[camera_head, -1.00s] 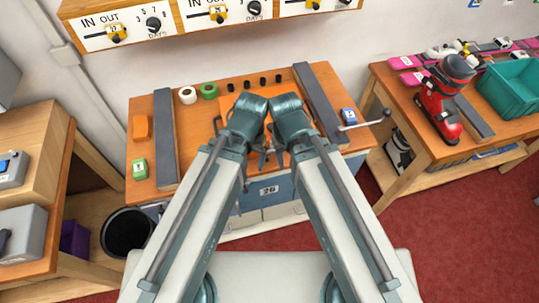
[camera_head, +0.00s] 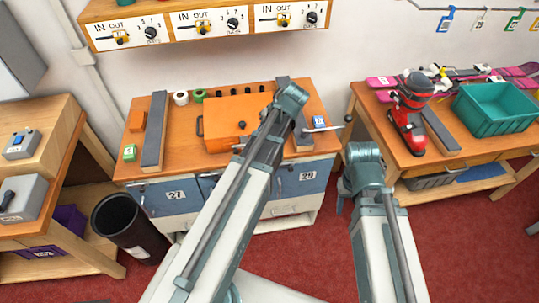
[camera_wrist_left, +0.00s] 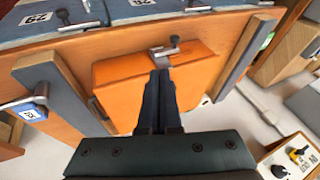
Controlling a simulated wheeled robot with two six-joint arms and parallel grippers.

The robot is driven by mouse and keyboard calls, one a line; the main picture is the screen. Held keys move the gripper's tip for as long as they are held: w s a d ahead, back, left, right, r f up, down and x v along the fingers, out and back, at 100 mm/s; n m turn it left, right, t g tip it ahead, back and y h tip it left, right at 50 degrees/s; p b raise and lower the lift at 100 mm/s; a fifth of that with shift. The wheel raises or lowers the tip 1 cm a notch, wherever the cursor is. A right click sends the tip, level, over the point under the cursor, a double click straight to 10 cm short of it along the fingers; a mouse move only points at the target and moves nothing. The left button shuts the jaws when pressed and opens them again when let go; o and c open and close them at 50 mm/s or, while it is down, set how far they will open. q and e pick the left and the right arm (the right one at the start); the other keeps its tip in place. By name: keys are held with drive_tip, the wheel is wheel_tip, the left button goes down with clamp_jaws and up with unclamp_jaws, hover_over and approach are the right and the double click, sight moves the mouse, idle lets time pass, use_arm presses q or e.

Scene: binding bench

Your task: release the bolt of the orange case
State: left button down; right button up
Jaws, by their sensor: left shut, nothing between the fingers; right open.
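The orange case (camera_head: 222,112) lies on the wooden bench between two grey rails. Its metal bolt (camera_wrist_left: 163,52), with a dark knob, sits on the case's edge near the drawers in the left wrist view. My left gripper (camera_wrist_left: 160,74) is shut and empty, its fingertips close to the bolt; I cannot tell whether they touch. In the head view my left arm crosses the case's right part and hides its fingers. My right gripper (camera_head: 361,157) is open, right of the bench and apart from the case; its fingers are mostly hidden.
Grey rails (camera_head: 154,130) flank the case. White and green tape rolls (camera_head: 181,98) stand behind it. A red ski boot (camera_head: 409,120) and teal bin (camera_head: 497,108) stand on the right table. A black bin (camera_head: 128,225) is on the floor.

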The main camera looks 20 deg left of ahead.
use_arm(q)
drive_tip(key=shift+w+d+r, duration=0.1)
drive_tip(key=shift+w+d, duration=0.1)
drive_tip(key=shift+d, duration=0.05)
use_arm(e)
drive_tip(key=shift+s+d, duration=0.25)
drive_tip(key=shift+d, duration=0.45)
use_arm(q)
drive_tip(key=b, duration=0.9)
approach(241, 145)
wheel_tip(241, 145, down, 4)
drive_tip(key=shift+w+d+f, duration=0.1)
drive_tip(key=shift+w+d, duration=0.05)
drive_tip(key=shift+d, duration=0.05)
drive_tip(key=a, duration=0.1)
drive_tip(key=s+a+f+b, duration=0.1)
drive_tip(key=shift+s+a, duration=0.15)
drive_tip(key=shift+a, duration=0.1)
drive_tip(key=shift+s+a+f, duration=0.2)
drive_tip(key=shift+s+a, duration=0.05)
drive_tip(key=shift+a, duration=0.3)
use_arm(e)
wheel_tip(241, 145, down, 10)
